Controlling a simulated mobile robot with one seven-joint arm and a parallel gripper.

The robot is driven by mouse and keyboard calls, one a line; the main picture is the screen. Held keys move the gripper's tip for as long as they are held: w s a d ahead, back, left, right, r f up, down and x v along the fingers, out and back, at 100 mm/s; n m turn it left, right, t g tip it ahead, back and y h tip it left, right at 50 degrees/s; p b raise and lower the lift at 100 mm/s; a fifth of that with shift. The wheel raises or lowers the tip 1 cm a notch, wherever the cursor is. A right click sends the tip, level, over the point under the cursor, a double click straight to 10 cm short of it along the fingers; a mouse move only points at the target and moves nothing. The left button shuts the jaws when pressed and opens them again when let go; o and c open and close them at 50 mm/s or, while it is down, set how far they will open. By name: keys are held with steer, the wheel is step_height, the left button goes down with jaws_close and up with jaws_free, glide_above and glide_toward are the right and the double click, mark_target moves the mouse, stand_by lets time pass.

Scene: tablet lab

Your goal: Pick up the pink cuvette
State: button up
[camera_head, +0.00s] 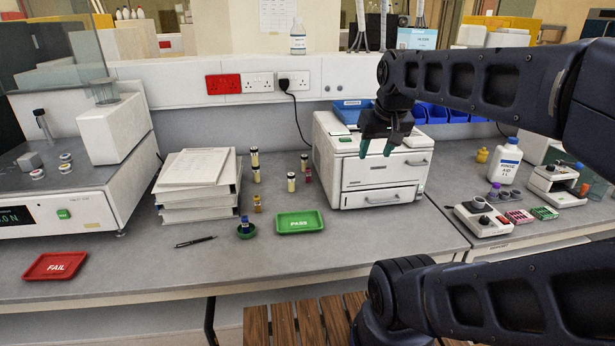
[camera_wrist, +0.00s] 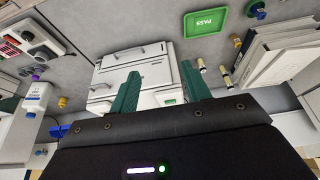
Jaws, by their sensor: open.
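A small reddish-pink vial (camera_head: 308,176), which looks like the pink cuvette, stands upright on the grey bench, right of the cream vials and left of the white drawer unit. It is too small to make out well. I cannot pick it out in the wrist view. My gripper (camera_head: 377,147) hangs in front of the white drawer unit (camera_head: 375,176), up and to the right of the vial, with its green fingers apart and nothing between them. In the wrist view my gripper (camera_wrist: 160,72) is also open and empty, with the drawer unit behind the fingers.
Several cream vials (camera_head: 291,182) and an amber vial (camera_head: 257,203) stand close by. A green PASS tray (camera_head: 300,222) lies in front. A paper stack (camera_head: 198,188) is to the left. A red FAIL tray (camera_head: 55,266) and pen (camera_head: 196,241) lie on the bench.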

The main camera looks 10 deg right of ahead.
steer(key=w+r+m+g, duration=0.1)
steer(key=w+r+m, duration=0.15)
steer(key=w, duration=0.35)
steer(key=w+r+m, duration=0.2)
steer(key=w+r, duration=0.2)
steer(key=w, duration=0.2)
steer(key=m+g+h, duration=0.3)
steer(key=m+h, duration=0.2)
steer(key=m, duration=0.8)
glide_above(307, 169)
steer(key=a, duration=0.3)
step_height(307, 169, down, 29)
steer(key=shift+y, duration=0.3)
steer(key=x, duration=0.5)
steer(key=shift+w+d+f, duration=0.2)
steer(key=shift+w, duration=0.05)
steer(key=shift+s+x, duration=0.15)
steer(key=shift+x, duration=1.15)
steer(key=shift+s+x, duration=0.1)
steer(key=shift+x, duration=1.15)
jaws_close()
